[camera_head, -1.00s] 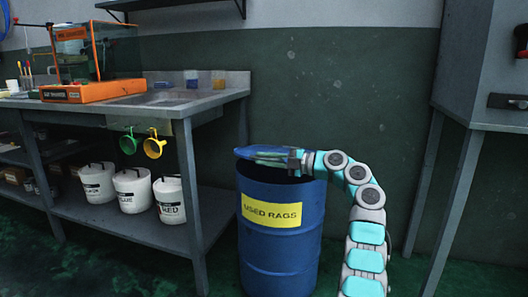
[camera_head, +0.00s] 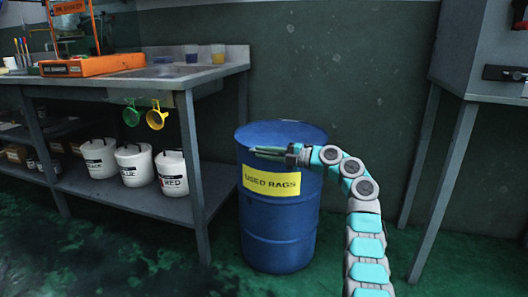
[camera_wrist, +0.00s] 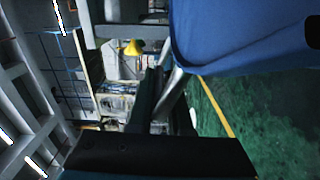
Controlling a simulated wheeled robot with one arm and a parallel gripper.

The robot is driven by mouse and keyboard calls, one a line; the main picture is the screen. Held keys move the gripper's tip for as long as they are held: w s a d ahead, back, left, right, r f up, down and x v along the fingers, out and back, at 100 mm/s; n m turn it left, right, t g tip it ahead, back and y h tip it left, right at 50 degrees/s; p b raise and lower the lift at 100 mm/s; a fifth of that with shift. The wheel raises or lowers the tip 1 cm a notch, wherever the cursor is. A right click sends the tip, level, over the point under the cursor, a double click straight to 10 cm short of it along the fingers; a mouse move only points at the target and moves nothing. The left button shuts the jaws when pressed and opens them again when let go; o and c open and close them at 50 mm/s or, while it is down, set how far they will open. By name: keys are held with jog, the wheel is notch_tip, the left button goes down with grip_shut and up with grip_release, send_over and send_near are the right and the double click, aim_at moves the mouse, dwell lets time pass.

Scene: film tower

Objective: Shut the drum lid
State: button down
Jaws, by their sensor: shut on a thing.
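The blue drum (camera_head: 279,222) with a yellow "USED RAGS" label stands upright on the floor in the head view. Its blue lid (camera_head: 284,132) lies flat across the top, and no dark opening shows. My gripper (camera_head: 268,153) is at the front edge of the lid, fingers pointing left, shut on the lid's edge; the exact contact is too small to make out. In the wrist view a large blue surface of the drum or lid (camera_wrist: 250,40) fills the upper right, close to the dark fingers (camera_wrist: 155,100).
A grey workbench (camera_head: 150,88) with an orange machine (camera_head: 92,65) stands left of the drum. Several white buckets (camera_head: 133,165) sit on its lower shelf, and green and yellow cups (camera_head: 156,118) hang at its edge. A grey cabinet on legs (camera_head: 480,60) stands right. Floor in front is clear.

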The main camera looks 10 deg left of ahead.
jog(key=shift+f, duration=0.55)
jog(key=c, duration=0.9)
grip_release()
jog(key=shift+s+d+r, duration=0.1)
jog(key=shift+s+d, duration=0.1)
jog(key=shift+d, duration=1.05)
jog(key=shift+s+d+r, duration=0.1)
jog(key=shift+s+d, duration=0.05)
jog(key=shift+d, duration=1.15)
jog(key=shift+s+d, duration=0.2)
jog(key=shift+d, duration=1.05)
